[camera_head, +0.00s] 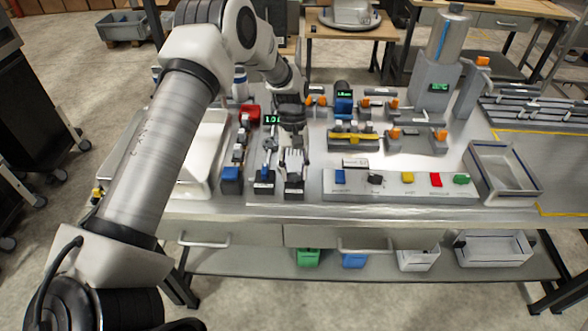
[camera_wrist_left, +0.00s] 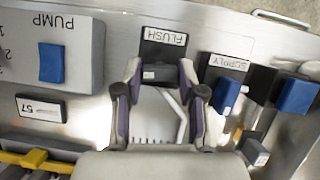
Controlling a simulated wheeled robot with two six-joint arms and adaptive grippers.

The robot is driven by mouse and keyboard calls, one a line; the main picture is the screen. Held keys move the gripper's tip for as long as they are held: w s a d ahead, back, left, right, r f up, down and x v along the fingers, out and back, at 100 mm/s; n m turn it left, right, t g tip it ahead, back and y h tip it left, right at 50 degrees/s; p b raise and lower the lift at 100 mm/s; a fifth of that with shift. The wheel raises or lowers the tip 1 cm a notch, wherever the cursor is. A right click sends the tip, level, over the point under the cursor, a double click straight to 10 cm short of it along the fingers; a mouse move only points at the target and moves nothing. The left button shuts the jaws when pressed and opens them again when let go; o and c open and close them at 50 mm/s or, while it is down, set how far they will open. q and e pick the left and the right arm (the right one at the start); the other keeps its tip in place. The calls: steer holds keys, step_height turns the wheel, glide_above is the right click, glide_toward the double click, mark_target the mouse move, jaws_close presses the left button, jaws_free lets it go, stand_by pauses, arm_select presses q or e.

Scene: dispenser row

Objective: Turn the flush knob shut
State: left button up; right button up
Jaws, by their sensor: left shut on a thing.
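The block labelled FLUSH (camera_wrist_left: 163,40) is dark and stands at the bench's near side. It also shows in the head view (camera_head: 293,187). A small grey knob part (camera_wrist_left: 158,74) sits against it. My left gripper (camera_wrist_left: 161,82) has a finger on each side of this knob part and is shut on it. In the head view my left gripper (camera_head: 294,160) reaches down just behind the FLUSH block, and the knob is too small and covered to tell its angle. My right gripper is not in view.
The SUPPLY block (camera_wrist_left: 225,68) with a blue knob (camera_wrist_left: 227,96) stands close beside. The PUMP panel (camera_wrist_left: 75,45) with a blue switch (camera_wrist_left: 52,63) is on the other side. A grey tray (camera_head: 505,175) stands at the bench's right. A white bin (camera_head: 205,150) is at the left.

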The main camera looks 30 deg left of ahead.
arm_select(q)
steer(key=shift+f+m, duration=0.1)
steer(key=shift+m, duration=0.6)
steer(key=shift+y, duration=0.3)
steer(key=o, duration=1.1)
steer(key=shift+o, duration=0.2)
steer(key=v, duration=1.2)
steer(key=shift+w, duration=0.2)
